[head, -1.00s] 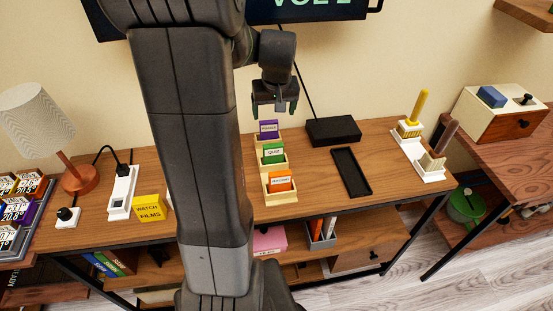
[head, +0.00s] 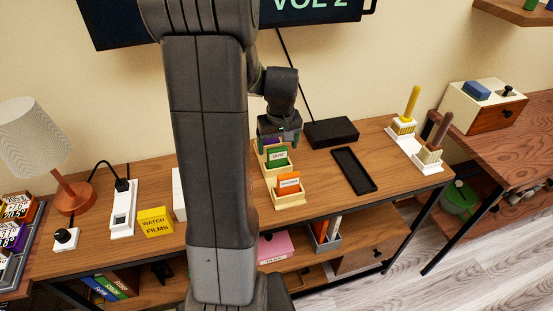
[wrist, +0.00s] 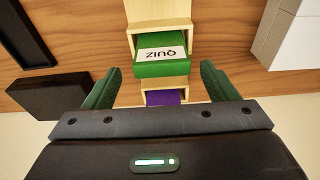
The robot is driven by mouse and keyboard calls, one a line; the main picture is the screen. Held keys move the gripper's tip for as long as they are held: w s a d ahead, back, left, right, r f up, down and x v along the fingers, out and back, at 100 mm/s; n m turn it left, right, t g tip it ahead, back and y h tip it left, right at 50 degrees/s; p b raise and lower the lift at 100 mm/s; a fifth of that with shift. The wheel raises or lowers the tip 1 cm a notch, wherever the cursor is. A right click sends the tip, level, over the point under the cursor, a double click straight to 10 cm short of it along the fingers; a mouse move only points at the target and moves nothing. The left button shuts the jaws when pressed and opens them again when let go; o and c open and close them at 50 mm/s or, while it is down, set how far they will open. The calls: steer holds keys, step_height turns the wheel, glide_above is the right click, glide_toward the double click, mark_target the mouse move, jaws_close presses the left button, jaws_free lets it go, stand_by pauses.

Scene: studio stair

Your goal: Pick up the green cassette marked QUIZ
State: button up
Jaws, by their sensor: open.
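The green cassette marked QUIZ (head: 277,158) stands in the middle slot of a light wooden stepped rack (head: 290,201) on the table. In the wrist view the QUIZ cassette (wrist: 161,62) shows upside down, ahead of and between the fingertips. My gripper (head: 279,142) is above the back of the rack, and in the wrist view its green fingers (wrist: 164,82) are apart with nothing held. A purple cassette (wrist: 166,97) is in the slot behind, mostly hidden by my gripper in the head view. An orange cassette (head: 289,182) is in the front slot.
A black box (head: 331,132) and a shallow black tray (head: 354,170) lie right of the rack. A white box (head: 179,194) and a yellow WATCH FILMS box (head: 155,221) are to the left. Brushes in white stands (head: 428,155) are farther right.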

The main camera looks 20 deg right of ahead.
mark_target(277, 160)
step_height(277, 160, down, 5)
steer(key=shift+w+a+r, duration=0.1)
steer(key=shift+w+r, duration=0.05)
steer(key=shift+r, duration=0.05)
steer(key=c, duration=1.1)
steer(key=shift+o, duration=0.2)
